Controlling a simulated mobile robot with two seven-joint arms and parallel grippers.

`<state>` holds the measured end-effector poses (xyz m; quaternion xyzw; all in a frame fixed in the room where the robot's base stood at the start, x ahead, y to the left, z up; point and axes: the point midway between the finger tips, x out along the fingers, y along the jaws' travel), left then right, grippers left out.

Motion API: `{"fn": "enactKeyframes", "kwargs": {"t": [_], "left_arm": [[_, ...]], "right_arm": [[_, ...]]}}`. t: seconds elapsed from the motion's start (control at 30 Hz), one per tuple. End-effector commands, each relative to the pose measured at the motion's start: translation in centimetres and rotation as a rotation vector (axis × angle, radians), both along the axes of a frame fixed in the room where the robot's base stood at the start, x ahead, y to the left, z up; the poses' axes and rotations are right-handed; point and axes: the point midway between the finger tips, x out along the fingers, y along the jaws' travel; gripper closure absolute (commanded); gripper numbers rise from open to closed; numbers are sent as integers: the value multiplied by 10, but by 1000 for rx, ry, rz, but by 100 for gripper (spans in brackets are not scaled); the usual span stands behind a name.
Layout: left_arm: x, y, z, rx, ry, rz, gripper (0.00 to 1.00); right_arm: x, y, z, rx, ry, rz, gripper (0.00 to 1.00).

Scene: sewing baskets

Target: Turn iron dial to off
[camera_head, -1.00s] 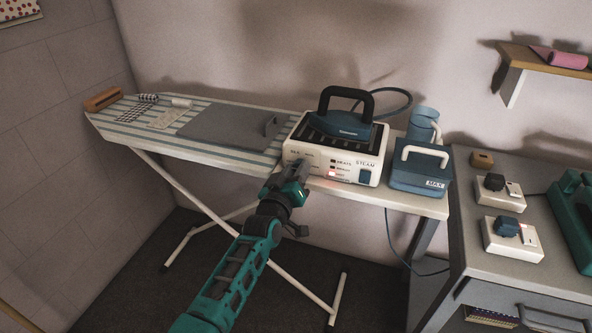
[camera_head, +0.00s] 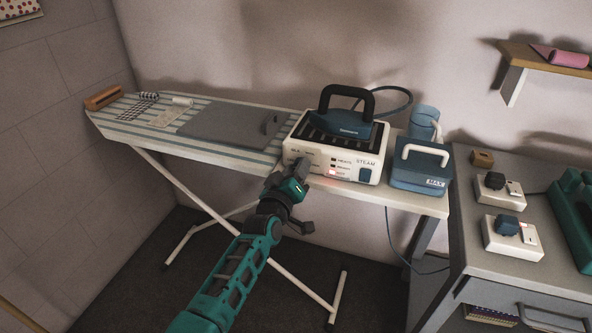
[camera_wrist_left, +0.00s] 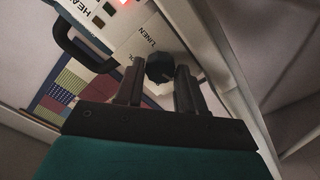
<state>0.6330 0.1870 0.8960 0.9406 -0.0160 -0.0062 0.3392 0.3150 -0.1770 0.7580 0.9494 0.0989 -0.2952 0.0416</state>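The steam iron station (camera_head: 335,150) is a white box on the ironing board's right end. The iron (camera_head: 345,125), with a black handle, rests on top of it. A red light glows on its front panel. My left gripper (camera_head: 299,168) is at the lower left of this panel and hides the dial in the head view. In the left wrist view, the dark blue dial (camera_wrist_left: 160,68) sits between the fingertips (camera_wrist_left: 160,80), which appear to close on it, beside the word LINEN. My right gripper is not in view.
The striped ironing board (camera_head: 150,132) carries a grey pad and small items. A blue container (camera_head: 420,178) marked MAX stands right of the station. A grey cabinet (camera_head: 480,255) at the right holds plugged-in socket boxes (camera_head: 512,240). A cable hangs below the board.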

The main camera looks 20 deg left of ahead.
Motion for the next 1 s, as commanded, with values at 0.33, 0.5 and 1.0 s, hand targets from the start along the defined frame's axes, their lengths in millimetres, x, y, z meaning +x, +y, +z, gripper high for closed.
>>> {"fn": "enactKeyframes", "kwargs": {"t": [0.33, 0.5, 1.0], "left_arm": [[0, 0, 0, 2, 0, 0, 39], [-2, 0, 0, 3, 0, 0, 39], [-85, 3, 0, 3, 2, -1, 39]], "right_arm": [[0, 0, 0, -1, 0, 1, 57], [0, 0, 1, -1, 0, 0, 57], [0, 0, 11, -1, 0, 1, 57]]}}
